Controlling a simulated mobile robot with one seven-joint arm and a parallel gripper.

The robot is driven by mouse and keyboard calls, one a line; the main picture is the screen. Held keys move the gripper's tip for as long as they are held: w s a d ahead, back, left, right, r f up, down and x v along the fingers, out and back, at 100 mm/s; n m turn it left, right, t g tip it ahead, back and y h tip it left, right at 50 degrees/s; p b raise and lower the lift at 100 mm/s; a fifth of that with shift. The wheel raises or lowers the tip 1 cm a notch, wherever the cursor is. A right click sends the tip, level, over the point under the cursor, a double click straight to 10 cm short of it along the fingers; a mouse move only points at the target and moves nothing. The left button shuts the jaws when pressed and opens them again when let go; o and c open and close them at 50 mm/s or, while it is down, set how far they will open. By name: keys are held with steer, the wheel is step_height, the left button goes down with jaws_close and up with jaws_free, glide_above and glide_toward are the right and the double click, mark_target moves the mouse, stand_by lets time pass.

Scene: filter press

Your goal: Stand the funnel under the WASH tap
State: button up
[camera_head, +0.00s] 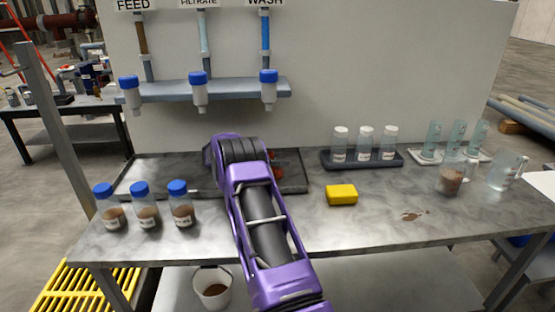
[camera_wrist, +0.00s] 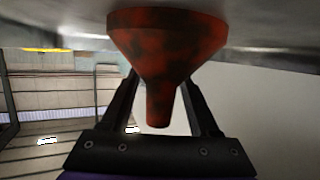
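The funnel (camera_wrist: 168,45) is dark red with blotches. In the wrist view its wide rim is against a grey surface at the picture's top and its spout points down the picture. My gripper (camera_wrist: 163,85) has its two fingers apart, one on each side of the funnel; the cone hides the fingertips, so contact cannot be told. In the head view a small red part of the funnel (camera_head: 278,164) shows over the dark tray, mostly hidden by my arm, which also hides my gripper. The WASH tap (camera_head: 268,90) hangs blue-capped at the rack's right end, clear below its nozzle.
The FILTRATE tap (camera_head: 199,92) and FEED tap (camera_head: 131,95) share the rack (camera_head: 235,90). The dark tray (camera_head: 150,175) lies below. Blue-capped bottles (camera_head: 147,215) stand front left.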

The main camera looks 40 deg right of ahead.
steer(key=shift+r, duration=0.25)
steer(key=p+v, duration=0.1)
steer(key=v, duration=1.1)
steer(key=shift+w, duration=0.15)
